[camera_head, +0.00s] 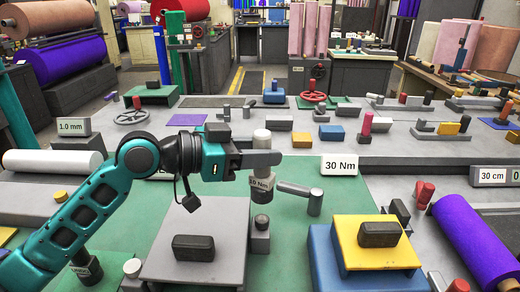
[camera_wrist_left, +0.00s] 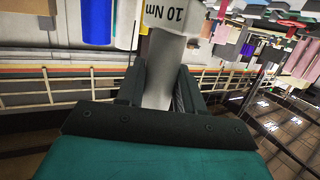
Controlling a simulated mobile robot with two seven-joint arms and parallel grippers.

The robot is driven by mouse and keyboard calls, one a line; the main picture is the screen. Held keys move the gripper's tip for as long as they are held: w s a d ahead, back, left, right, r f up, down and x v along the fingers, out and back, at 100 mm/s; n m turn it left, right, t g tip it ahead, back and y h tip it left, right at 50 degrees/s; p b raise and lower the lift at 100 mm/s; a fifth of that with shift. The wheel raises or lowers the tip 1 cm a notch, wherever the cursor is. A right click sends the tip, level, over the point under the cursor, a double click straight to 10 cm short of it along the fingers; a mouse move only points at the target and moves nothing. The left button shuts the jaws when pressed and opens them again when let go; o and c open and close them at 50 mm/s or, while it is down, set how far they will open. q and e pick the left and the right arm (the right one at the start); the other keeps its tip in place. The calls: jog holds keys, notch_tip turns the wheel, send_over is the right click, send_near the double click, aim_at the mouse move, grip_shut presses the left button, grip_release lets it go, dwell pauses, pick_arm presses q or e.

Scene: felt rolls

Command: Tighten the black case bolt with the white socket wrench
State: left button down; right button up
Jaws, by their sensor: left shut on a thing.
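My left gripper (camera_head: 262,158) is shut on an upright tool, which I take for the white socket wrench (camera_head: 262,138). The tool has a pale round top, and a dark lower end (camera_head: 262,195) with a white Nm label. In the left wrist view its pale shaft (camera_wrist_left: 160,75) stands between the fingers, and the label reads 10 Nm. Its lower end hangs above a dark grey round-topped post (camera_head: 260,240), with a small gap. The post stands at the right edge of a grey case (camera_head: 165,222) with a black block (camera_head: 193,247) on it. I cannot tell whether this post is the bolt.
A 30 Nm sign (camera_head: 339,166) and a grey hammer-shaped piece (camera_head: 300,195) are right of the tool. A yellow-topped blue case (camera_head: 345,262) stands at lower right, beside a purple roll (camera_head: 478,240). Another labelled dark tool (camera_head: 87,265) is at lower left.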

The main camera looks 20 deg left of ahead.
aim_at(252, 185)
pick_arm(q)
jog(key=shift+f+b, duration=2)
jog(key=shift+f, duration=0.75)
jog(key=shift+f+b, duration=0.5)
jog(key=shift+f, duration=0.3)
jog(key=shift+r+p, duration=3.15)
jog(key=shift+r, duration=0.55)
